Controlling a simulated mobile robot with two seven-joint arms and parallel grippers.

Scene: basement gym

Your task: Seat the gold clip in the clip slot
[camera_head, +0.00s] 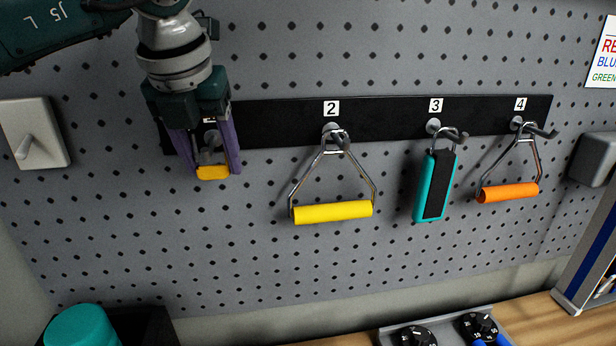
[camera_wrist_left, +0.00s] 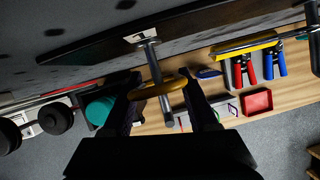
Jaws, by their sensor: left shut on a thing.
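My left gripper (camera_head: 210,172) is shut on the gold clip (camera_head: 212,173), which shows as a short yellow-gold piece between the purple fingertips. In the left wrist view the gold clip (camera_wrist_left: 158,89) spans the two dark fingers (camera_wrist_left: 157,92) and crosses a metal peg (camera_wrist_left: 152,65). I cannot tell whether the clip is around the peg or only beside it. The peg projects from the black rail (camera_head: 390,120), at its left end, left of label 2. My gripper partly covers that place and its label. No part marked as the clip slot can be made out.
A yellow-handled grip (camera_head: 333,212), a teal-and-black piece (camera_head: 435,186) and an orange-handled grip (camera_head: 508,193) hang on the hooks to the right. A grey switch box (camera_head: 33,133) is left of my gripper. Below, the pegboard (camera_head: 250,265) is clear above the wooden bench (camera_head: 540,315).

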